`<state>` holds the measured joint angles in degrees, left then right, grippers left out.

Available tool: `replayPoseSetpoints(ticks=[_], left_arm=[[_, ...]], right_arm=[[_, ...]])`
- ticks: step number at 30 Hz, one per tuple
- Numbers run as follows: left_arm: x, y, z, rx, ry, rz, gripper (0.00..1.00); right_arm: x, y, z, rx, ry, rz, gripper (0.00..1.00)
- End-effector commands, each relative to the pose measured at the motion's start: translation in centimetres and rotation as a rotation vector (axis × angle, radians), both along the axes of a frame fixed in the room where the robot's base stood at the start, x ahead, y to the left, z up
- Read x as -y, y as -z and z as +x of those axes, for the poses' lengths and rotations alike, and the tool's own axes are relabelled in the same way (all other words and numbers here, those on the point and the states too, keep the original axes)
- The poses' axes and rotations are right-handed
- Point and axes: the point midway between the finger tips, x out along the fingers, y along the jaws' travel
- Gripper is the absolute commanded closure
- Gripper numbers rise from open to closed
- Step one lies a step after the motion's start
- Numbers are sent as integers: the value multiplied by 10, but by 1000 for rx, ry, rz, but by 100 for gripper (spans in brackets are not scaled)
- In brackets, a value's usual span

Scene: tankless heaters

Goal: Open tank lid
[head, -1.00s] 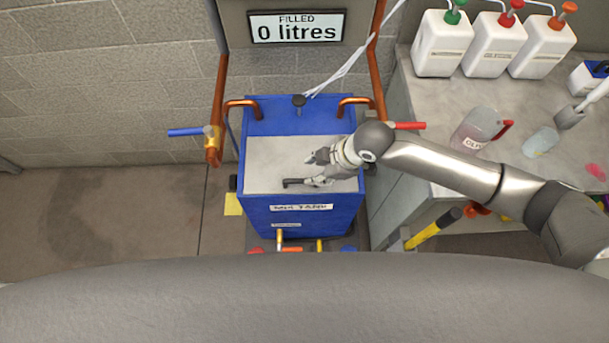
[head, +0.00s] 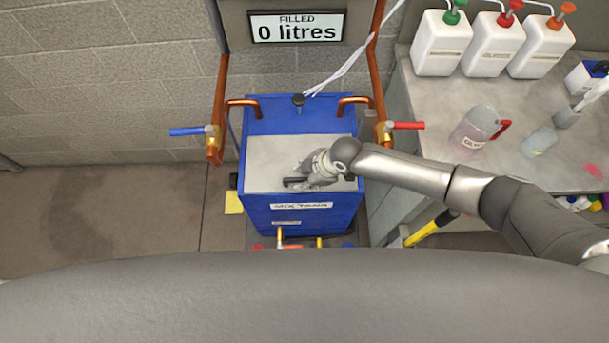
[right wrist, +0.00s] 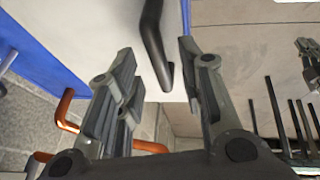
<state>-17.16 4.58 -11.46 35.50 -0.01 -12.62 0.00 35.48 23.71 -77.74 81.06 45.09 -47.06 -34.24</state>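The mix tank (head: 330,210) is a blue box with a pale grey lid (head: 270,155) that lies flat and closed on top. A dark bar handle (head: 293,181) is near the lid's front edge, partly covered by my right gripper (head: 303,176). In the right wrist view, the black handle (right wrist: 152,35) reaches down between the two spread fingers of my right gripper (right wrist: 156,52). The fingers are open and the handle shows free space on both sides. I cannot tell the exact depth between them. My left gripper is not in view.
Copper pipes with a blue valve lever (head: 186,131) and a red one (head: 409,125) flank the tank. A grey counter (head: 480,95) at right holds white jugs (head: 443,42) and a beaker (head: 478,125). The floor at left is clear.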

Motion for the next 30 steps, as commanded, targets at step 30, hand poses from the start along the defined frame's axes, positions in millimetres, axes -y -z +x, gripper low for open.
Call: replayPoseSetpoints(ticks=[30], left_arm=[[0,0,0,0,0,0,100]], right_arm=[[-3,7,1,0,0,0,100]])
